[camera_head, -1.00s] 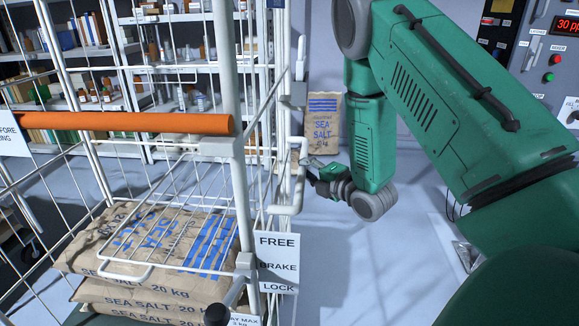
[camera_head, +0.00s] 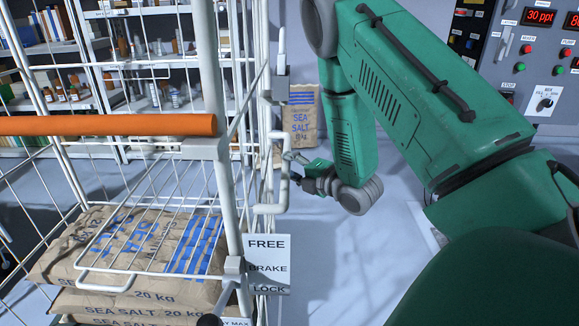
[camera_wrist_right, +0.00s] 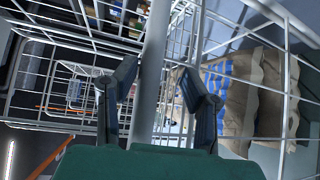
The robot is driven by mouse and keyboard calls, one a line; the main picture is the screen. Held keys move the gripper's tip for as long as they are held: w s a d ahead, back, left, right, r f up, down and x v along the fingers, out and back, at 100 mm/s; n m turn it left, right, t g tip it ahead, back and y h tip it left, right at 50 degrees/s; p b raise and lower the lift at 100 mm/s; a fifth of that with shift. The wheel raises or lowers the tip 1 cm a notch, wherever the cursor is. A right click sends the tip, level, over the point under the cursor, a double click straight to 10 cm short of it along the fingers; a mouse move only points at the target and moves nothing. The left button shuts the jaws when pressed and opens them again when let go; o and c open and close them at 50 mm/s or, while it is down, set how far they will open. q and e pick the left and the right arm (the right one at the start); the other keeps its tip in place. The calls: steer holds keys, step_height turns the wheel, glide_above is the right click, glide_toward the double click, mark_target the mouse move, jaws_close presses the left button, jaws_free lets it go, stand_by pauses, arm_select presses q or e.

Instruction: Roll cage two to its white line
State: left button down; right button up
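A white wire roll cage (camera_head: 208,75) fills the left of the head view. Whether it is cage two cannot be told. It has an orange bar (camera_head: 110,125) and a bent white side handle (camera_head: 284,180). A FREE/BRAKE/LOCK sign (camera_head: 267,265) hangs on its near post, beside a brake lever with a dark knob (camera_head: 209,321). My right gripper (camera_head: 296,168) is at the side handle. In the right wrist view, its dark fingers (camera_wrist_right: 158,82) stand apart on either side of a white bar, with gaps visible. My left gripper is out of view. No white line shows.
Sea salt sacks (camera_head: 125,255) lie stacked in the cage. Another sea salt sack (camera_head: 302,115) stands upright behind the right gripper. Shelves (camera_head: 120,60) line the back. A control panel (camera_head: 535,60) is at upper right. Pale floor (camera_head: 335,260) right of the cage is clear.

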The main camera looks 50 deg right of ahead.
steer(key=s+r, duration=0.1)
steer(key=s, duration=1.1)
steer(key=shift+a+r, duration=0.25)
steer(key=shift+a, duration=0.05)
steer(key=shift+a, duration=0.2)
